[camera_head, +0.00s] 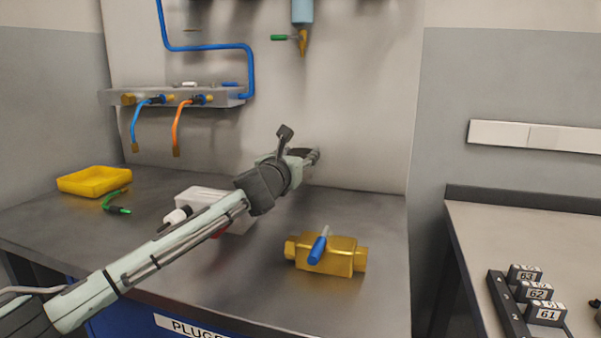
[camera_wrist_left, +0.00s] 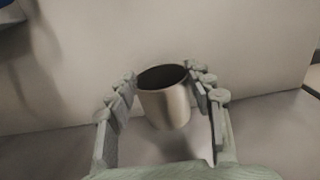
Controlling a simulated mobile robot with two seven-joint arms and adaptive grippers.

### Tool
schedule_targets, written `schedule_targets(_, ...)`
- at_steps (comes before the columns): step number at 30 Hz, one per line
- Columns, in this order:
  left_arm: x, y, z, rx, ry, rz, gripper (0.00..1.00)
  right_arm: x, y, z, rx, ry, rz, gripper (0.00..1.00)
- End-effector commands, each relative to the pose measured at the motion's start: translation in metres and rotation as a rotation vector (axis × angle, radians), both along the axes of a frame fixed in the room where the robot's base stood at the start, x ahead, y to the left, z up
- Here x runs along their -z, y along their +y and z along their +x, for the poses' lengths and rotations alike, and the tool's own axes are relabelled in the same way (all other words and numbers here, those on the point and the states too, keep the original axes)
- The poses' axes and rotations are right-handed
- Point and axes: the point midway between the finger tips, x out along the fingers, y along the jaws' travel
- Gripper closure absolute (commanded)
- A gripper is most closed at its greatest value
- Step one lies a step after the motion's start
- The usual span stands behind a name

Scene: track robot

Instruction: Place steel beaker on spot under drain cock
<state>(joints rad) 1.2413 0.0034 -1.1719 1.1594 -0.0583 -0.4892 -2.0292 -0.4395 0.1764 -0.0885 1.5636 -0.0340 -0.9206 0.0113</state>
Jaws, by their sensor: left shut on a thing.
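The steel beaker (camera_wrist_left: 166,106) is upright between the fingers of my left gripper (camera_wrist_left: 162,92) in the left wrist view, with its dark open mouth showing. My left gripper (camera_head: 303,158) is shut on it, over the back of the bench near the wall. In the head view the beaker is mostly hidden by the gripper. The brass drain cock (camera_head: 303,42) with a green handle hangs under a light blue pipe (camera_head: 302,11), well above the gripper. The spot under it cannot be made out. My right gripper is not in view.
A brass valve with a blue handle (camera_head: 336,256) lies at the bench front. A white object (camera_head: 205,198) lies behind my left arm. A yellow tray (camera_head: 94,181) and a green-ended hose (camera_head: 117,206) are at left. A hose shelf (camera_head: 222,97) juts from the wall.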

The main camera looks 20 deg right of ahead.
Motion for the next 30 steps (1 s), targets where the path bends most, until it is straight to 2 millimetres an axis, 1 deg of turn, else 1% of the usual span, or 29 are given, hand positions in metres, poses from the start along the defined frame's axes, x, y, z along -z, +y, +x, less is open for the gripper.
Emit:
schedule_targets(3,0.006,-0.005,0.001,-0.001,0.002,-0.001,0.83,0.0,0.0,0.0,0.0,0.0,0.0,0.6)
schedule_targets(7,0.027,-0.005,0.001,0.0,0.004,-0.001,0.83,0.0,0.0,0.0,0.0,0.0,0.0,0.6)
schedule_targets(10,0.038,-0.005,0.001,0.0,0.003,-0.001,0.83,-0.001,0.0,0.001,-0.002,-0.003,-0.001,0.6)
schedule_targets(12,0.042,-0.005,0.001,0.0,0.0,0.0,0.83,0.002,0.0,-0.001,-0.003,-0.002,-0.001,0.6)
schedule_targets(16,0.042,-0.004,0.001,0.001,-0.002,0.001,0.83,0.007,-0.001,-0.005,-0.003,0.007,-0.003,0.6)
schedule_targets(25,0.047,-0.004,0.001,0.0,-0.001,0.001,0.83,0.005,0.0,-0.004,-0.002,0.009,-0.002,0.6)
schedule_targets(26,0.047,-0.004,0.001,0.0,0.0,0.0,0.47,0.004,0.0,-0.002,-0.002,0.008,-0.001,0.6)
schedule_targets(30,0.046,-0.004,0.001,0.0,0.0,0.0,0.3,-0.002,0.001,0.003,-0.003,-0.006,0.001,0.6)
